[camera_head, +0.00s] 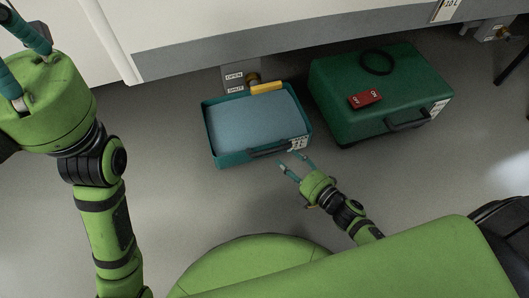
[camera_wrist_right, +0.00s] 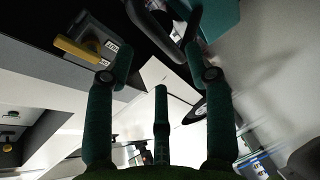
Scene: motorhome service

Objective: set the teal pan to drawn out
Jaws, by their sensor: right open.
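The teal pan (camera_head: 213,150) sits on the floor at the motorhome's lower edge in the head view. It is rectangular, with a pale blue surface inside its rim. A dark handle (camera_head: 268,149) and a small label are on its near side. My right gripper (camera_head: 292,161) is open at the pan's near right corner, just to the right of the handle. I cannot tell whether it touches. In the right wrist view its fingers (camera_wrist_right: 158,45) are spread, with a dark curved handle beyond them. My left gripper (camera_head: 22,50) is at the upper left, its fingertips cut off or unclear.
A valve with a yellow lever (camera_head: 267,87) and open and shut labels is behind the pan. The floor in front of and left of the pan is clear.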

